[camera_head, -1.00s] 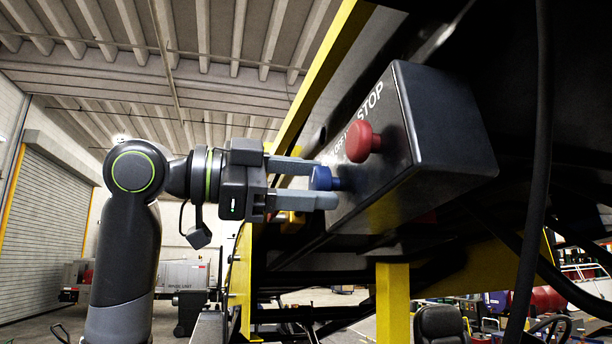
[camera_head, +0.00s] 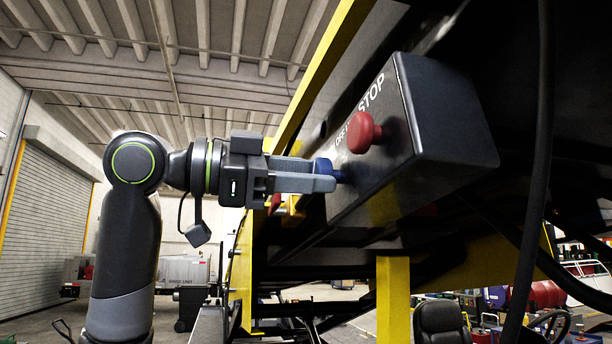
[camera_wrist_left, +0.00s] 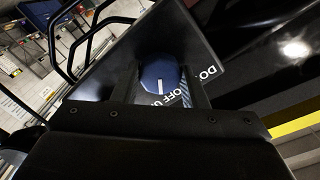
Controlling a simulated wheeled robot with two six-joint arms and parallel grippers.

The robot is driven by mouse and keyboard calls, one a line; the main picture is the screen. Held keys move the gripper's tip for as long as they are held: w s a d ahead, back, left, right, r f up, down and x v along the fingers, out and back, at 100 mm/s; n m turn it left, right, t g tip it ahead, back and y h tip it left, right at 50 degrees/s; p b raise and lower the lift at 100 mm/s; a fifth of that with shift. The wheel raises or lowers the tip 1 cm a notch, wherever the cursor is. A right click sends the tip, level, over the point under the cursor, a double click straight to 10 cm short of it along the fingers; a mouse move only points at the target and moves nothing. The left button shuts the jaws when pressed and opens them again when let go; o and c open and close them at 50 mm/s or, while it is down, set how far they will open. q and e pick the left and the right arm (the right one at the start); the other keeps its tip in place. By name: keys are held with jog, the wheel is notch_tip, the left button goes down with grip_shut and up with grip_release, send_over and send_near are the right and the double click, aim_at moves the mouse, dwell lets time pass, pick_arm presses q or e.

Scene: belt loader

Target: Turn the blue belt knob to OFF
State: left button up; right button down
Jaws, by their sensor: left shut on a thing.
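The blue belt knob (camera_head: 325,168) sticks out from the face of the dark control box (camera_head: 437,110). My left gripper (camera_head: 322,176) is shut on the knob, a finger on either side of it. In the left wrist view the blue knob (camera_wrist_left: 161,80) shows between the two dark fingers, with a white pointer line on its face. The pointer is directed down in that picture, towards white lettering that reads OFF and UP, with DO partly visible at the right. A red STOP button (camera_head: 364,132) sits beside the knob. My right gripper is not in view.
A yellow post (camera_head: 393,300) stands below the box, and a yellow beam runs up behind it. A black cable (camera_head: 537,160) hangs at the right. A black seat (camera_head: 440,322) is at the bottom right. Open floor lies at the lower left.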

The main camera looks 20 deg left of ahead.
pick_arm(q)
jog(key=shift+n+b, duration=0.85)
jog(key=shift+n, duration=2.65)
jog(key=o, duration=1)
jog(key=shift+c, duration=0.2)
jog(key=b+v, duration=0.6)
jog(key=v, duration=1.1)
jog(key=shift+a, duration=0.2)
